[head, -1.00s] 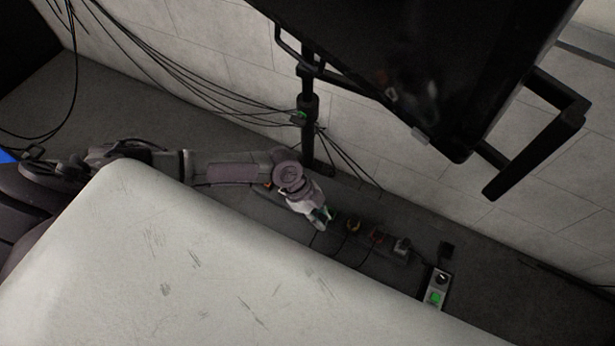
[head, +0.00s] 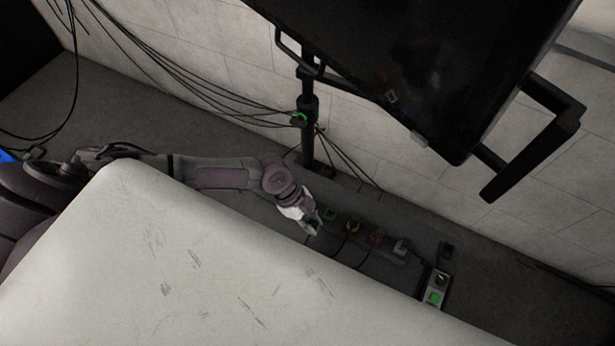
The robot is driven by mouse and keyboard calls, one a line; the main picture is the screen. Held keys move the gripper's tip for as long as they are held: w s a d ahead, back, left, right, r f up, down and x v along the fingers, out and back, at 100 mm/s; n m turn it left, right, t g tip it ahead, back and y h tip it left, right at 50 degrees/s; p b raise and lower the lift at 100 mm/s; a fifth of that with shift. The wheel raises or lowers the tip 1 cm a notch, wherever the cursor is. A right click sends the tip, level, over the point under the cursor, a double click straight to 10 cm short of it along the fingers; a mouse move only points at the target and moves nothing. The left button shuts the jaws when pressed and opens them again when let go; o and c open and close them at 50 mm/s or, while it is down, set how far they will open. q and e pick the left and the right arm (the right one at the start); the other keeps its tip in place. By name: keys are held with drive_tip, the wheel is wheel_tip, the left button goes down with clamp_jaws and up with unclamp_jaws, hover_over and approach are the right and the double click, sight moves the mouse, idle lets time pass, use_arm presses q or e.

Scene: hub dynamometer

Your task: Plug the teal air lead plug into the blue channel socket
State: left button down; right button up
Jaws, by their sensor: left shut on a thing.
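My left gripper (head: 312,227) is in the head view, at the end of my left arm, which reaches in over the far side of a pale surface. It is shut on a small teal item at its tips, which looks like the teal air lead plug; the fingers cover most of it. The gripper is just left of a dark strip (head: 388,249) with a row of coloured sockets or plugs: green, yellow, red and grey. I cannot make out a blue channel socket; it may be hidden behind my gripper or arm. My right gripper is not in view.
A large pale scuffed panel (head: 180,260) fills the foreground. A black post (head: 308,130) with hanging cables stands behind my arm, and a big dark screen (head: 420,70) overhangs above. A grey box with a green button (head: 436,298) lies to the right.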

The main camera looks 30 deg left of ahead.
use_arm(q)
drive_tip(key=a+b, duration=0.2)
drive_tip(key=a, duration=0.4)
idle(0.6)
drive_tip(key=shift+w, duration=0.1)
drive_tip(key=shift+w+f+b, duration=0.1)
drive_tip(key=shift+w+b, duration=2.05)
drive_tip(key=shift+w, duration=1.1)
drive_tip(key=shift+w+b, duration=0.35)
drive_tip(key=shift+w, duration=0.35)
drive_tip(key=shift+f+b, duration=0.35)
drive_tip(key=shift+f, duration=0.2)
